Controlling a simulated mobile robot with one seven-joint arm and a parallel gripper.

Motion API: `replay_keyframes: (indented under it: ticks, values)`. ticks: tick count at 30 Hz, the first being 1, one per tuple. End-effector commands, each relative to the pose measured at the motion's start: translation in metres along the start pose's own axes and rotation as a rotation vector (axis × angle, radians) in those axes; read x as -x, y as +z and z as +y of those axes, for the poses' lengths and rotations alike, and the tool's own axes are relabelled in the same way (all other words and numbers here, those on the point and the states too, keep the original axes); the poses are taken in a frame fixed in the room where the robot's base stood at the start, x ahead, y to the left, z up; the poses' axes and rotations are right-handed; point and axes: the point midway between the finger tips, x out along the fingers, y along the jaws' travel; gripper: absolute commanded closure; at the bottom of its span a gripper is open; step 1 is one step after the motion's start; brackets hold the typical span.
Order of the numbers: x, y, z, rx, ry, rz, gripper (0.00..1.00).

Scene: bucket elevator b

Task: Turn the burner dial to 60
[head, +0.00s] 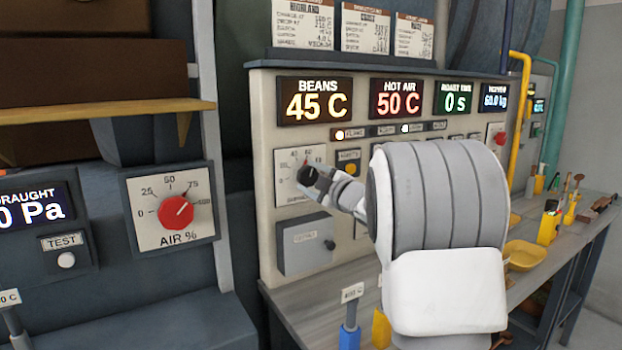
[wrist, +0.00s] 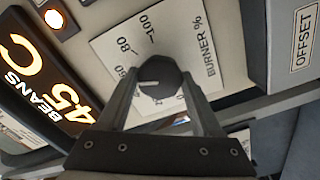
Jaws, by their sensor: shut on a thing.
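The burner dial plate (head: 284,187) is a white square on the cream panel, below the BEANS display. The wrist view shows the same plate (wrist: 205,48), marked BURNER %, with 80 and 100 readable. The dark burner knob (wrist: 160,84) sits on it. Its pale pointer line points left in the wrist view, at or near the 60 mark, which is partly covered by a finger. My gripper (head: 309,176) is at the plate in the head view and hides most of the knob. In the wrist view my gripper (wrist: 162,88) is shut on the knob, one finger on each side.
A BEANS display (head: 314,101) reads 45 C and a HOT AIR display (head: 398,99) reads 50 C. A grey OFFSET box (head: 306,243) juts out below the dial. A red AIR % knob (head: 176,211) is on the left panel. The bench (head: 335,309) runs below.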

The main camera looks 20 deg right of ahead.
Motion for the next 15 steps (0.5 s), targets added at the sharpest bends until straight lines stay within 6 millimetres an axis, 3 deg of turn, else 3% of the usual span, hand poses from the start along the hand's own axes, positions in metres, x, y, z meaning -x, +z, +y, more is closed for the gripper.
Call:
replay_keyframes:
  ticks: [1,2,6,15]
  values:
    - [0.0,0.0,0.0,0.0,0.0,0.0,0.89]
    - [0.0,-0.0001,0.0001,0.0,0.0,0.0,0.3]
    - [0.0,-0.0001,0.0001,0.001,0.0,0.0,0.05]
    - [0.0006,-0.0001,0.0001,0.001,0.0,0.0,0.05]
